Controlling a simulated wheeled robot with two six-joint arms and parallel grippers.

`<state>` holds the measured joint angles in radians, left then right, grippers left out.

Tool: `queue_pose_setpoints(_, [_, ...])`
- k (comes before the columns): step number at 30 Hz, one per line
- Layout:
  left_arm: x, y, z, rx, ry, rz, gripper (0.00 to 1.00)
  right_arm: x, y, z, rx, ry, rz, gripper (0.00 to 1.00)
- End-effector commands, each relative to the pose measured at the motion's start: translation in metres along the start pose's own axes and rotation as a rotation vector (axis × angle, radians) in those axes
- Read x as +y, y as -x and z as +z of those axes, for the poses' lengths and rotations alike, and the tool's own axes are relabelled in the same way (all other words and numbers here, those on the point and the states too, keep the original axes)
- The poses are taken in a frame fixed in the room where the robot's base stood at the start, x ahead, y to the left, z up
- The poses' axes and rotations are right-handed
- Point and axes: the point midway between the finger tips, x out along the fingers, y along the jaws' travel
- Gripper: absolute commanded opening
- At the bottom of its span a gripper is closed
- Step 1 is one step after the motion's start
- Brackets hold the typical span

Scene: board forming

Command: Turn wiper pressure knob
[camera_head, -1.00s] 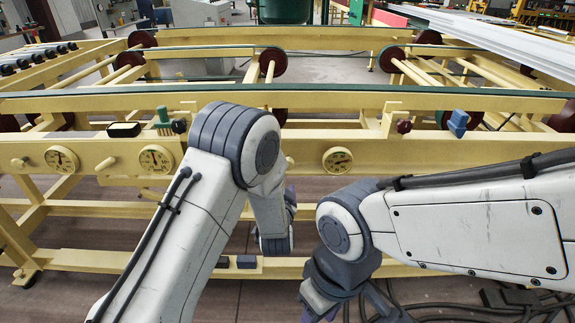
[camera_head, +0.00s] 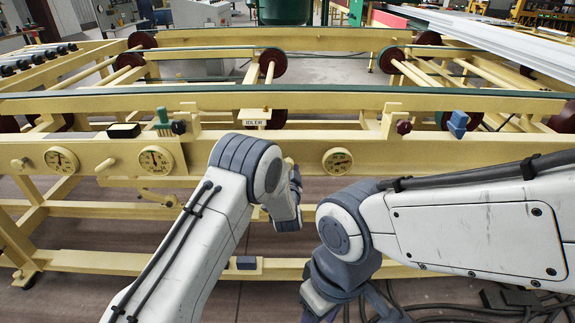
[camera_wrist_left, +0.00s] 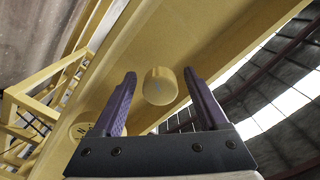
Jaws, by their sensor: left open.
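A round yellow knob (camera_wrist_left: 159,86) sticks out from the yellow beam in the left wrist view. My left gripper (camera_wrist_left: 159,74) is open, with its two purple fingers on either side of the knob in the picture and nothing held. I cannot tell whether the fingers touch it. In the head view the edge of a yellow knob (camera_head: 290,161) shows beside my left arm, and my left wrist (camera_head: 286,208) hangs in front of the beam. My right gripper is mostly cut off at the bottom edge, so its jaws are unclear.
The yellow beam (camera_head: 230,146) carries several dial gauges, such as one right of my left arm (camera_head: 338,161). Other knobs (camera_head: 105,165) sit to the left. A blue block (camera_head: 458,124) and dark red knob (camera_head: 404,127) are at right. An IDLER label (camera_head: 255,122) shows above.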

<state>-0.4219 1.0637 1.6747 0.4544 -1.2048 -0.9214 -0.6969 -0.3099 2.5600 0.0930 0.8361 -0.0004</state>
Motion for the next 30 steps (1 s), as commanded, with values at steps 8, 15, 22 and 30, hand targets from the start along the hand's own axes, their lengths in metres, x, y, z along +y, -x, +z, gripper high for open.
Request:
queue_pose_setpoints(8, [0.000,-0.002,0.000,0.000,0.000,0.000,0.76,0.000,0.000,0.000,0.000,0.000,0.000,0.50])
queue_pose_setpoints(15, [0.000,-0.002,0.000,0.000,0.000,0.000,0.00,0.000,0.000,0.000,0.000,0.000,0.000,0.50])
queue_pose_setpoints(22, [0.000,-0.002,0.000,0.001,0.013,0.000,0.00,0.000,-0.002,0.000,0.000,0.000,0.000,0.50])
queue_pose_setpoints(30, [0.002,-0.002,0.001,0.001,0.127,0.000,0.00,0.001,-0.012,0.001,0.000,0.000,0.000,0.50])
